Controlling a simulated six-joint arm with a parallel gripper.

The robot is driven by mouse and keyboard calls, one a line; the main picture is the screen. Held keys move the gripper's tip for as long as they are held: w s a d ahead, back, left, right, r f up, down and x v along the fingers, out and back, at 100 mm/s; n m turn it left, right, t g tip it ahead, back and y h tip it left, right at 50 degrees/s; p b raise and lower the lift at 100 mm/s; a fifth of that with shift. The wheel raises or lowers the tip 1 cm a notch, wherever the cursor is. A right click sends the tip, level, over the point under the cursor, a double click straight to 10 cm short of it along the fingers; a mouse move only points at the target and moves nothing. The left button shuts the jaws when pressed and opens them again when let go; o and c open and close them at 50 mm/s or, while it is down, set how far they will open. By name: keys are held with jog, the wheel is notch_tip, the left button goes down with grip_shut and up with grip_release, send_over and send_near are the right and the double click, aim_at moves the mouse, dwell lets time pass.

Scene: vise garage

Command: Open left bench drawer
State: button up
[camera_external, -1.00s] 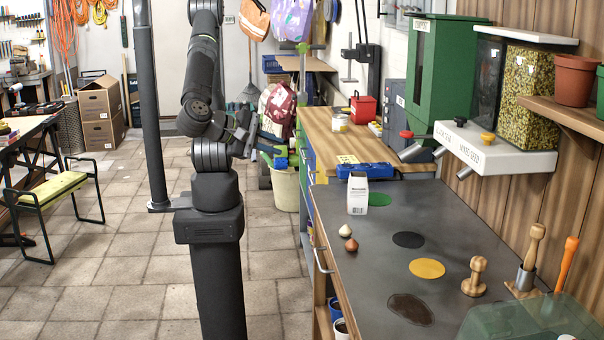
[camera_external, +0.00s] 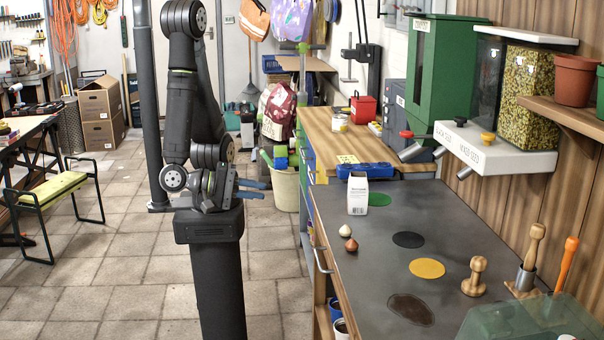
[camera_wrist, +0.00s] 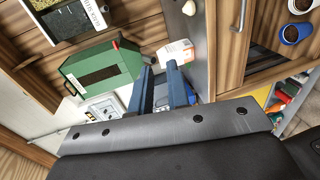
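The workbench drawer fronts face my arm and show edge-on in the external view. A metal bar handle (camera_external: 320,255) sits on the near bench front. The farther cabinet (camera_external: 307,160) has coloured fronts, with small handles hard to make out. In the wrist view, a wooden drawer front (camera_wrist: 229,60) with a metal handle (camera_wrist: 237,14) is at the upper right; which drawer it is I cannot tell. My gripper (camera_external: 266,189) is open and empty, left of the bench and apart from any handle. Its two blue fingers (camera_wrist: 160,75) show a gap in the wrist view.
The grey bench top (camera_external: 385,235) holds a white carton (camera_external: 357,194) and two small bulbs (camera_external: 348,239). Two cups (camera_external: 338,316) sit below the bench's front edge. A cream bucket (camera_external: 285,188) stands behind my gripper.

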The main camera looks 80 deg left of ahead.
send_near(318, 258)
jog(key=shift+f+x, duration=0.15)
jog(key=shift+x, duration=2.45)
jog(key=shift+f+x, duration=0.1)
jog(key=shift+x, duration=2.5)
jog(key=shift+s, duration=0.1)
grip_shut()
